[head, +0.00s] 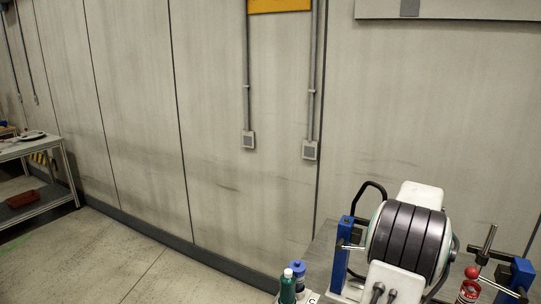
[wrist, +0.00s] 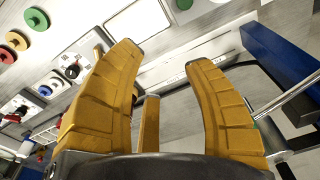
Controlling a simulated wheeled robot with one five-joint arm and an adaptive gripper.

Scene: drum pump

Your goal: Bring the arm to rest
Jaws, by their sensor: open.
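My gripper (wrist: 165,55) shows in the wrist view with its ribbed yellow fingers spread apart. It is open, and no object is seen between the fingers. The head view does not show the gripper. The pump unit (head: 408,238) stands at the lower right of the head view, with a black ribbed drum between white parts and blue posts. A blue block (wrist: 275,55) and a metal rod (wrist: 292,94) lie right of the fingers in the wrist view. I cannot tell whether the right finger touches the rod.
A green bottle (head: 287,288) and a blue-capped bottle (head: 299,272) stand left of the pump. A red-knobbed lever (head: 471,272) is at its right. A panel with coloured buttons (wrist: 37,18) fills the wrist view's left. Open floor (head: 130,262) and a shelf cart (head: 40,180) lie left.

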